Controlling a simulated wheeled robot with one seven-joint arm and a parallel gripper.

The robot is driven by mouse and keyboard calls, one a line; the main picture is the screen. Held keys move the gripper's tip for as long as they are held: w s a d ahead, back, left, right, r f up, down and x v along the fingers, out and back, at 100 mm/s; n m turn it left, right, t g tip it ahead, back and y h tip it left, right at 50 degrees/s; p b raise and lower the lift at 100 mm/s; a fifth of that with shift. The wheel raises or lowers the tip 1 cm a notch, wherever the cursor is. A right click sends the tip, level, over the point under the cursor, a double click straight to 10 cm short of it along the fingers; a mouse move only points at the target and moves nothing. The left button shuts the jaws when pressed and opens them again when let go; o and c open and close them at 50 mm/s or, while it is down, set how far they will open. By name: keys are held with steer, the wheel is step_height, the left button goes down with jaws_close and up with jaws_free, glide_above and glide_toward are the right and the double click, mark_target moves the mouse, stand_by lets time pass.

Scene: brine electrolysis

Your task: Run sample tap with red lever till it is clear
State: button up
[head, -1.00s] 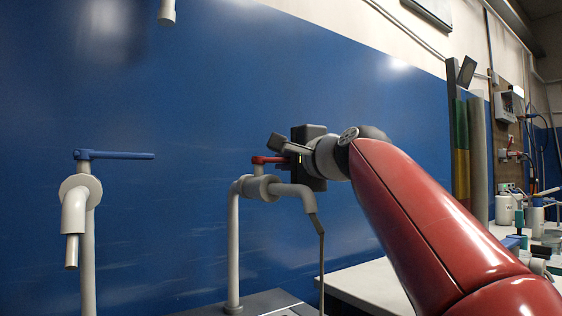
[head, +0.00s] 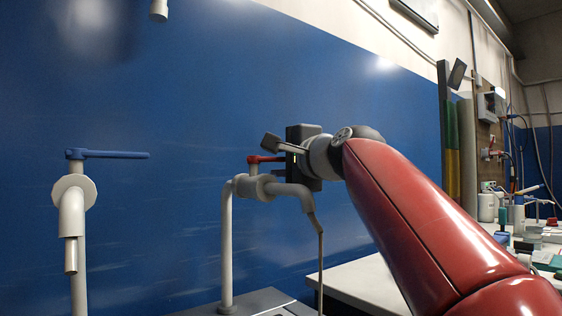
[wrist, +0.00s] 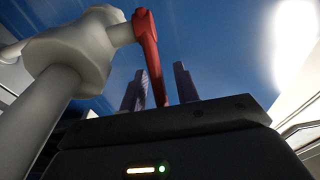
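The lever lies level and points right, the same way as the spout (head: 297,192). A thin grey-brown line (head: 321,258), apparently a murky stream, runs down from the spout. My gripper (wrist: 158,86) is at the lever. In the wrist view the red lever (wrist: 148,50) passes between the two fingers, which stand apart with a small gap on the right side. Contact with the lever is unclear.
A second tap (head: 74,210) with a blue lever (head: 115,154) stands at the left. A blue wall panel (head: 150,230) is close behind both taps. A pale bench (head: 365,285) with bottles and small equipment extends at the right.

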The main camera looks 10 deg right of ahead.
steer(key=shift+s, duration=0.1)
steer(key=b+v, duration=0.2)
steer(key=v, duration=0.5)
steer(key=shift+s, duration=0.35)
steer(key=shift+w+d, duration=0.1)
steer(key=shift+w, duration=0.05)
